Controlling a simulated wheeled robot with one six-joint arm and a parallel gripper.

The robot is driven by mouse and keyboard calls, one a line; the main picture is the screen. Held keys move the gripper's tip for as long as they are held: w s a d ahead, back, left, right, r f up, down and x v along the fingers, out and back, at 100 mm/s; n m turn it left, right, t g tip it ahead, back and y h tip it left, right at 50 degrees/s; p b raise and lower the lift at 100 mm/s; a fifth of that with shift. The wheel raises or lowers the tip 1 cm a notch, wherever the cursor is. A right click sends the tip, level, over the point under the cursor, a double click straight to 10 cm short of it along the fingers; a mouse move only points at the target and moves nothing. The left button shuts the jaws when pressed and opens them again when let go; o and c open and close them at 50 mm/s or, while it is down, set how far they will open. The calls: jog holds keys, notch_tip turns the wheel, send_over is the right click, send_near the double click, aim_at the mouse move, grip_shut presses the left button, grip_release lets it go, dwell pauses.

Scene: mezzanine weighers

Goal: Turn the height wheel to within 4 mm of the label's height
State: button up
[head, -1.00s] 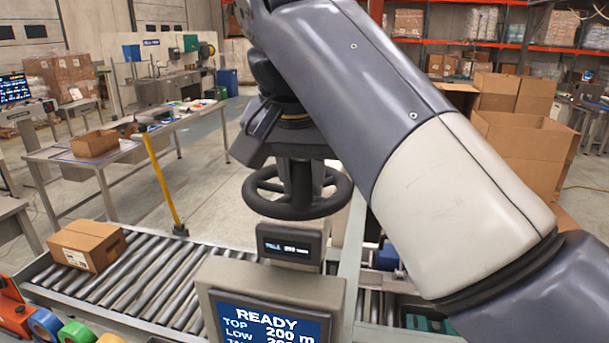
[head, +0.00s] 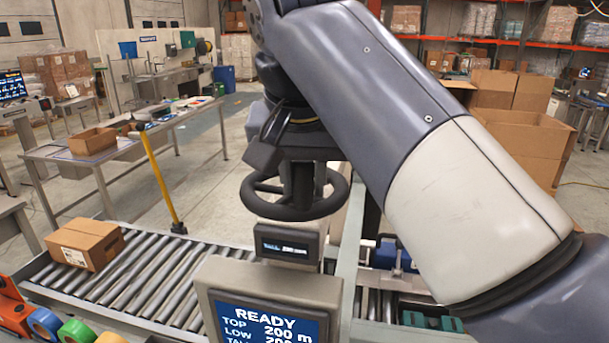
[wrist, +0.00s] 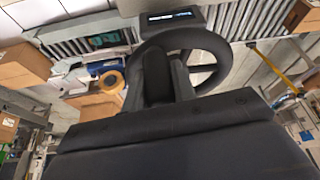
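The dark height wheel (head: 337,192) lies roughly level above a small display (head: 287,243). The display's word looks like TALL; its figure is too blurred to read surely. A larger screen (head: 265,322) reads READY, TOP 200 and LOW 200, cut off below. My gripper (head: 301,190) points down at the wheel, its fingers reaching into the ring near the far side. The wheel also shows in the wrist view (wrist: 222,60), with the fingers (wrist: 158,85) over its rim and a dark piece between them. Whether they press on it is unclear. A cardboard box (head: 95,240) bears a white label (head: 74,257).
The box sits on a roller conveyor (head: 150,275) at the left. A yellow post (head: 160,180) stands behind the conveyor. A table (head: 130,150) with an open carton is further back. Coloured tape rolls (head: 77,330) are at the lower left. Large cartons (head: 525,135) stand at the right.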

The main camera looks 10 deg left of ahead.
jog(key=o, duration=0.4)
jog(key=shift+r, duration=0.1)
jog(key=shift+p+v, duration=2.5)
jog(key=shift+v, duration=2.8)
jog(key=b+x, duration=0.5)
jog(key=x, duration=0.6)
jog(key=shift+s, duration=0.1)
jog(key=shift+a+m, duration=0.15)
jog(key=shift+m, duration=0.15)
jog(key=shift+r, duration=0.1)
